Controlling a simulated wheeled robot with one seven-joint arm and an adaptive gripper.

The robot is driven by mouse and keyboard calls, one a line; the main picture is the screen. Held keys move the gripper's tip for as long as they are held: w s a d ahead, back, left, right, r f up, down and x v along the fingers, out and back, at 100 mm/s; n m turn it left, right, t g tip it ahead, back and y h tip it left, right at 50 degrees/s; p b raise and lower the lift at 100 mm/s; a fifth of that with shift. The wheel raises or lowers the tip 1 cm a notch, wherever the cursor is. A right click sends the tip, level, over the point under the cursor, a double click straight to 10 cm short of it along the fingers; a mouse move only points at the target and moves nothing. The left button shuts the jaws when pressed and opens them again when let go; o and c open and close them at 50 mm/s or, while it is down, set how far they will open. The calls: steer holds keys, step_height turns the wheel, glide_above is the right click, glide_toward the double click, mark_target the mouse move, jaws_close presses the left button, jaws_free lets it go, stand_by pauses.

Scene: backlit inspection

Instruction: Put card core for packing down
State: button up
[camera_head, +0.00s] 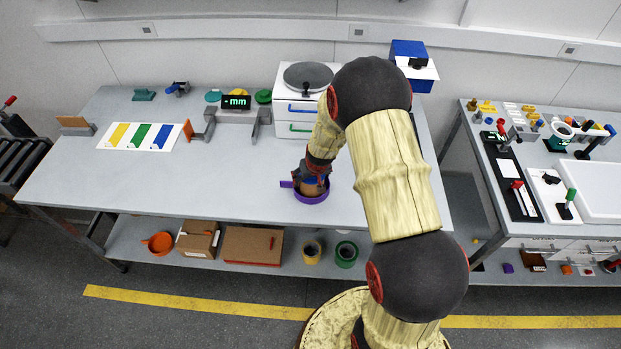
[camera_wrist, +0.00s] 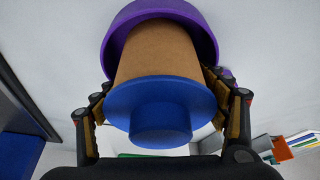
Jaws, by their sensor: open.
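The card core, a brown cylinder (camera_head: 311,188) with a blue flanged end piece (camera_wrist: 160,100), stands in a shallow purple dish (camera_head: 312,199) near the front edge of the grey table. In the wrist view its brown wall (camera_wrist: 158,52) runs down into the purple dish (camera_wrist: 205,35). My gripper (camera_head: 316,172) is over the core, pointing down. In the wrist view my gripper (camera_wrist: 160,98) is open, one finger on each side of the core, near the blue flange. Whether the pads touch it I cannot tell. My arm does not hide the dish's handle at its left.
A white drawer unit with a round grey plate (camera_head: 308,76) stands behind. A display (camera_head: 236,102) and a colour-striped sheet (camera_head: 140,136) lie left. The table (camera_head: 230,180) is clear left of the dish. A lower shelf holds boxes (camera_head: 252,245) and cups. Another bench stands right.

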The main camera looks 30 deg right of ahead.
steer(key=shift+r, duration=0.5)
steer(key=p+v, duration=0.2)
steer(key=v, duration=0.9)
steer(key=shift+s, duration=0.1)
steer(key=s+a+r, duration=0.2)
steer(key=a+r, duration=0.3)
steer(key=r, duration=0.7)
steer(key=s+a+r+n, duration=0.1)
steer(key=s+a+r, duration=0.2)
steer(key=s+r, duration=0.2)
steer(key=s+a+r+n, duration=0.1)
steer(key=s+a+r, duration=0.3)
steer(key=s, duration=0.6)
steer(key=s+a+r+t+y, duration=0.1)
steer(key=s+a+r, duration=0.2)
steer(key=s+r, duration=0.4)
steer(key=shift+s+a+r+n, duration=0.35)
steer(key=shift+s+n, duration=0.05)
steer(key=shift+s, duration=0.15)
step_height(320, 180, down, 10)
steer(key=b, duration=0.9)
steer(key=shift+b, duration=0.4)
